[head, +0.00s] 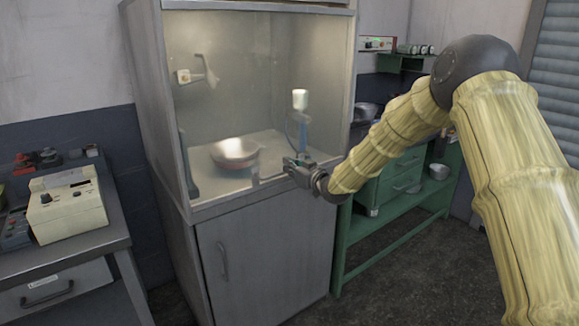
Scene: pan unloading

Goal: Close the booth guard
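The booth (160,110) is a tall grey metal cabinet with a lit upper chamber and a lower door. A bar (260,6) runs across the top of its front; I cannot tell whether it belongs to the guard. No guard pane can be made out clearly across the front. A round metal pan (235,153) sits on the light floor of the chamber. My gripper (288,166) is at the right part of the chamber's front, near the lower edge and to the right of the pan. Its fingers are too small to tell whether they are open.
A blue stand with a white top (300,100) is in the chamber, behind my gripper. A spray-like fitting (200,75) is on the back wall. A grey bench (80,245) with a beige control box (66,204) stands left. A green workbench (400,205) stands right.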

